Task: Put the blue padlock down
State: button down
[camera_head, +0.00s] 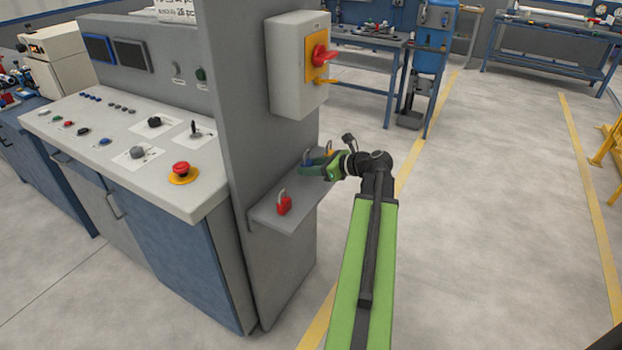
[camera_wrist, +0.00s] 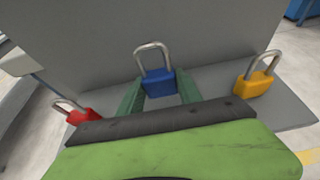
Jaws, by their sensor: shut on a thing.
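The blue padlock (camera_wrist: 160,83) stands upright with its silver shackle up, between the two green fingers of my gripper (camera_wrist: 159,88) in the wrist view. My gripper is shut on its body. The padlock is over the small grey shelf (camera_head: 268,216) on the side of the grey panel; I cannot tell whether its base touches the shelf. In the head view my gripper (camera_head: 318,166) is at the shelf's far part, and the blue padlock (camera_head: 308,161) is mostly hidden by it.
A red padlock (camera_head: 284,204) stands on the near part of the shelf. A yellow padlock (camera_wrist: 254,83) stands right of the blue one in the wrist view. A grey switch box (camera_head: 290,85) with a red handle is on the panel above the shelf.

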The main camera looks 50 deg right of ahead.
aim_at(310, 183)
jog(key=shift+f+b, duration=1.7)
jog(key=shift+f, duration=0.4)
jog(key=c, duration=0.8)
grip_release()
jog(key=shift+r, duration=0.1)
jog(key=shift+s+r+p, duration=0.3)
jog(key=shift+r+p, duration=0.1)
jog(key=shift+p, duration=0.1)
jog(key=p+v, duration=0.4)
jog(key=v, duration=0.7)
jog(key=shift+s+d, duration=0.1)
jog(key=shift+s, duration=0.1)
